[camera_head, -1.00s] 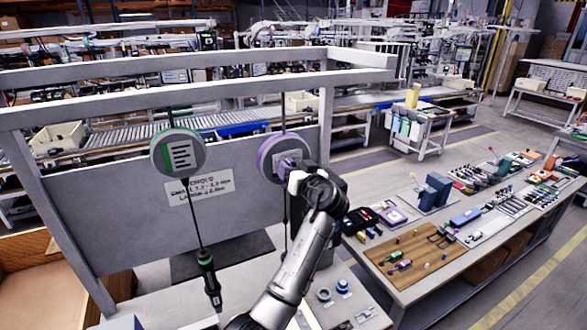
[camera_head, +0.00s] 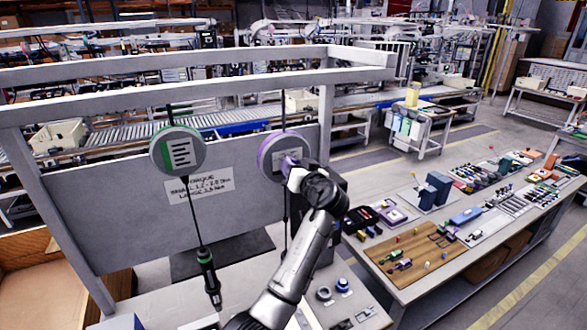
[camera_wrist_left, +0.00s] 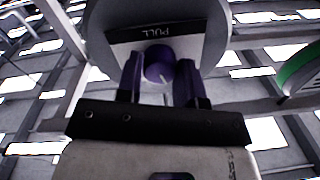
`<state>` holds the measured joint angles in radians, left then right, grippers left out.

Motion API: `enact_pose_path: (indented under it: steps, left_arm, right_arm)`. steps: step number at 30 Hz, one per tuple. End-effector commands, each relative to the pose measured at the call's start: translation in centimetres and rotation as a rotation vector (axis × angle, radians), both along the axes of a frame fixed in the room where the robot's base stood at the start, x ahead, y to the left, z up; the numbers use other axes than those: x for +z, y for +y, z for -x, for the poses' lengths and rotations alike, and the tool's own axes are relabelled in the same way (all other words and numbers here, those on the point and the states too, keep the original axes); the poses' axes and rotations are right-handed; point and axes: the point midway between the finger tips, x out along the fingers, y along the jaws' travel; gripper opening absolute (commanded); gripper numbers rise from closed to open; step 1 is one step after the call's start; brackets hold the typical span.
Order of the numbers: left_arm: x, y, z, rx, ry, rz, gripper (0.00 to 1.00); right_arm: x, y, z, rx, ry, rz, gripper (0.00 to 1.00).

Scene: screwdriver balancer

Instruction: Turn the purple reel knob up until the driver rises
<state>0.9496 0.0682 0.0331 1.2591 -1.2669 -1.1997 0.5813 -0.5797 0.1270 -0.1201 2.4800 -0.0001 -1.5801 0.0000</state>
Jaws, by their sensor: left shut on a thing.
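The purple-rimmed reel (camera_head: 268,150) hangs on a cord from the grey frame, right of the green reel. Its face shows in the left wrist view (camera_wrist_left: 203,20), with a dark plate reading "PULL". The purple knob (camera_wrist_left: 158,65) stands out from the reel's face, between the two fingers of my left gripper (camera_wrist_left: 160,80). My left gripper (camera_head: 296,168) is shut on the knob in front of the reel. A dark cord runs down from the purple reel behind my arm. The driver on it is hidden by my arm. My right gripper is not in view.
The green reel (camera_head: 178,152) hangs at left with a black driver (camera_head: 207,272) below it on a cord. A torque sign (camera_head: 200,186) is on the grey panel. A bench (camera_head: 460,235) with tools and a wooden board stands at right.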

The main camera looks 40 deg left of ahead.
Motion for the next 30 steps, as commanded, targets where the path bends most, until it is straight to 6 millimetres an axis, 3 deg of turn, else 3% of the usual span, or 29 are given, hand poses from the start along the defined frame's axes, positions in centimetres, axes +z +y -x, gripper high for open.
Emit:
enact_pose_path:
  steps: [18, 30]
  left_arm:
    - [0.14, 0.02, 0.08, 0.0, 0.434, -0.212, 0.11]
    - [0.12, -0.02, 0.08, -0.001, 0.584, -0.285, 0.11]
  right_arm:
    - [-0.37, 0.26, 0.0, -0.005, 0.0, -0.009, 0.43]
    - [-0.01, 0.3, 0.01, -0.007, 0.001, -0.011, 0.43]
